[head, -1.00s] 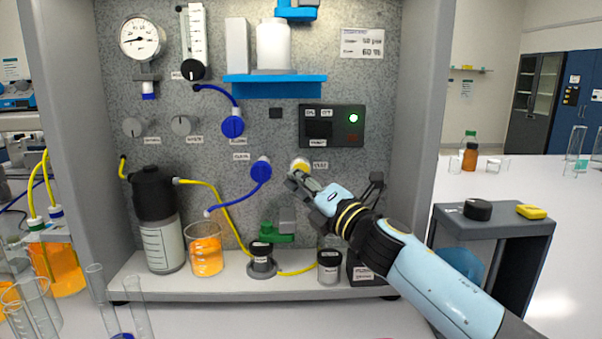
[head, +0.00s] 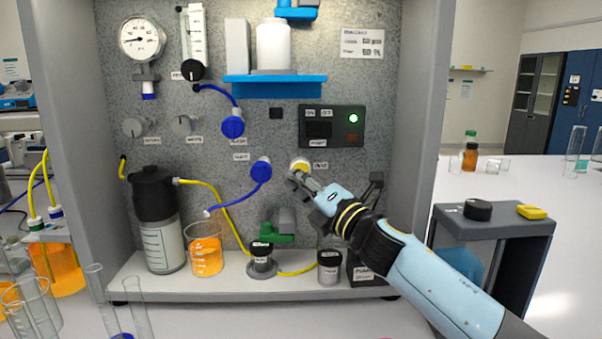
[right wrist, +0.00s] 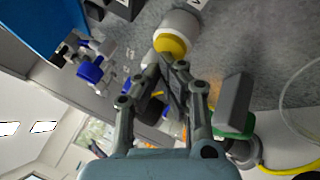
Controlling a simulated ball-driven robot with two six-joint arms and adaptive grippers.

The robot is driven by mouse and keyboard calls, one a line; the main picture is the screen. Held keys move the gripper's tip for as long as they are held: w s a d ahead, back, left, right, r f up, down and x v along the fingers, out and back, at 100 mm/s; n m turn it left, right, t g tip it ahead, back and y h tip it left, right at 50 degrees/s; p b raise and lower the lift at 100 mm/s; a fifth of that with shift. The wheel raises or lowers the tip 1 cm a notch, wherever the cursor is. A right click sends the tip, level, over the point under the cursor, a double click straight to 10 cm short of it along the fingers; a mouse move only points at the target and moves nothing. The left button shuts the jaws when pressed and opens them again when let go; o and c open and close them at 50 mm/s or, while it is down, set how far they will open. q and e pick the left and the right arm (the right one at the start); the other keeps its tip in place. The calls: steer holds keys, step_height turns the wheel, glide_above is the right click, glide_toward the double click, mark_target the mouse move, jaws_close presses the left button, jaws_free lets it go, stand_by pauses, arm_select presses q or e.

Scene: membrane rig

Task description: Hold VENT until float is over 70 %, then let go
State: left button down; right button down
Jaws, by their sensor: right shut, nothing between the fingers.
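The yellow button (head: 300,163) sits in a pale round collar on the grey panel, with a small label beside it, too blurred to read surely. My right gripper (head: 296,177) is shut and empty, its tips just below the button. In the right wrist view the yellow button (right wrist: 170,45) is just beyond the tips of my right gripper (right wrist: 167,68); I cannot tell whether they touch or whether the button is pressed. The upright flow tube (head: 196,35) with a scale is at the upper left; its float is too small to read. My left gripper is not in view.
A blue hose fitting (head: 261,168) is left of the button. A dark switch box (head: 332,126) with a lit green lamp is above right. A green valve (head: 279,237) and black-capped jars (head: 329,268) are below. The panel's right side wall (head: 425,110) stands beside my arm.

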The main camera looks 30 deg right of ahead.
stand_by(0.4)
steer(key=shift+s+a, duration=0.2)
steer(key=shift+s, duration=0.25)
steer(key=shift+s+a, duration=0.2)
steer(key=shift+s, duration=0.25)
steer(key=s, duration=0.1)
steer(key=s+a, duration=0.1)
steer(key=s, duration=0.1)
steer(key=s+a+p, duration=0.1)
steer(key=shift+s+a, duration=0.1)
steer(key=shift+s, duration=0.15)
steer(key=shift+f, duration=0.1)
